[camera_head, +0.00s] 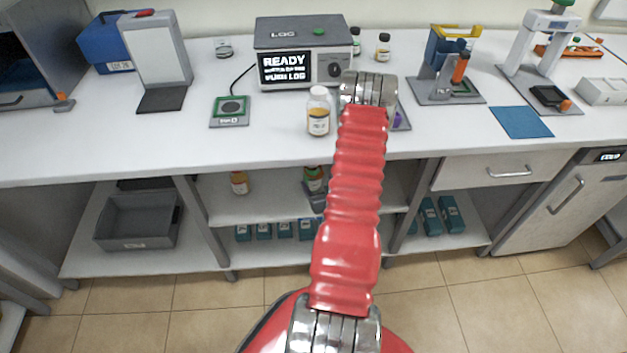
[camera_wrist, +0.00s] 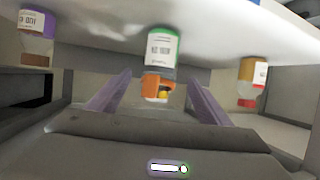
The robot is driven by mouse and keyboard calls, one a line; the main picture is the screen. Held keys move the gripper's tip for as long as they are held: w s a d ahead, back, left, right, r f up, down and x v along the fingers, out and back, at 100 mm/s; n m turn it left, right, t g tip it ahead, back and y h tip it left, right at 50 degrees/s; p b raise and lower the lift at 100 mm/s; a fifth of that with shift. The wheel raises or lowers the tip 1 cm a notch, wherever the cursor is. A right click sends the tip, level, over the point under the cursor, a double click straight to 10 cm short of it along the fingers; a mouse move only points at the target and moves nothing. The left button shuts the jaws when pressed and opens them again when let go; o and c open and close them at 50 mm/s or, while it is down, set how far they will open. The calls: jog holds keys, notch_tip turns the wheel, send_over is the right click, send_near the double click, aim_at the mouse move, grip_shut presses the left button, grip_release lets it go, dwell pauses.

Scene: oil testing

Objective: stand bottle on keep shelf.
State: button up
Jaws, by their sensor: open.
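The wrist picture is upside down. Contact cannot be told. In the head view a bottle with orange and green parts (camera_head: 314,173) is on the under-bench shelf (camera_head: 270,209), a grey part just below it. My red arm hides much of this area. Another bottle (camera_head: 319,117) with a white cap stands on the worktop.
Several teal boxes (camera_head: 284,231) line the lower shelf beside a grey bin (camera_head: 138,240). The bench front edge (camera_head: 245,168) overhangs them. A READY display unit (camera_head: 303,40) stands above.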

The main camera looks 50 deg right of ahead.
jog(key=v, duration=0.4)
dwell(0.8)
